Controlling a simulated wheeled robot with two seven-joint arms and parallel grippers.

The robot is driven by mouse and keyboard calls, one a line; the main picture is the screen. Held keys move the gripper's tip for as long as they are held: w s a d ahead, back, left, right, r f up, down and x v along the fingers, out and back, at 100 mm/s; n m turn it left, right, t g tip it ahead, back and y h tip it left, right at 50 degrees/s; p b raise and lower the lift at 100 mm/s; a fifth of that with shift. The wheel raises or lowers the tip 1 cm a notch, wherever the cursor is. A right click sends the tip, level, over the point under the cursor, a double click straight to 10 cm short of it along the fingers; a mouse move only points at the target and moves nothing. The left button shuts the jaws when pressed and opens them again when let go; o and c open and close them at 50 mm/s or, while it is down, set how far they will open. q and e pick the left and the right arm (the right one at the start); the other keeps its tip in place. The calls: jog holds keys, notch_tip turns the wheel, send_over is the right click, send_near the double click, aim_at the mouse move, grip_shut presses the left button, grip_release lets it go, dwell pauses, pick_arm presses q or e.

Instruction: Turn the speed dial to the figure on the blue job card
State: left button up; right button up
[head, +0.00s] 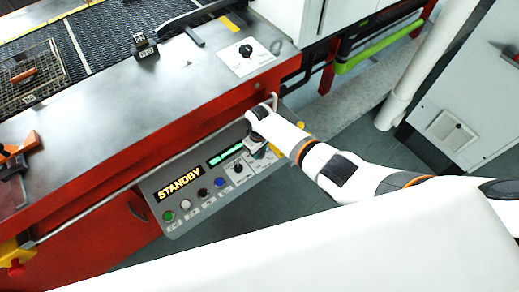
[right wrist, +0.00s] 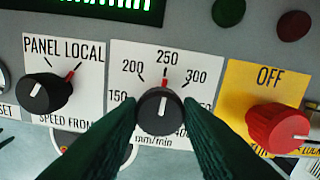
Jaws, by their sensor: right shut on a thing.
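The speed dial (right wrist: 160,112) is a round black knob on a white plate marked mm/min, with figures including 150, 200, 250 and 300. Its white pointer line points up, close to 250, where a red mark shows. My right gripper (right wrist: 161,118) is shut on the dial, one dark finger on each side. In the head view my right gripper (head: 257,147) is at the upper right of the control panel (head: 187,222) and hides the dial. I cannot make out a blue job card in either view. My left gripper is not in view.
A PANEL/LOCAL selector (right wrist: 44,94) is left of the dial, and a red OFF knob (right wrist: 277,127) on a yellow plate is close on its right. The amber display (head: 180,184) reads STANDBY above several buttons. A rail (head: 130,185) runs along the panel's upper edge.

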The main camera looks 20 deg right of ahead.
aim_at(259, 153)
dwell(0.4)
jog(key=o, duration=1)
notch_tip(259, 153, up, 12)
jog(key=shift+r+p, duration=0.1)
jog(key=shift+p, duration=0.55)
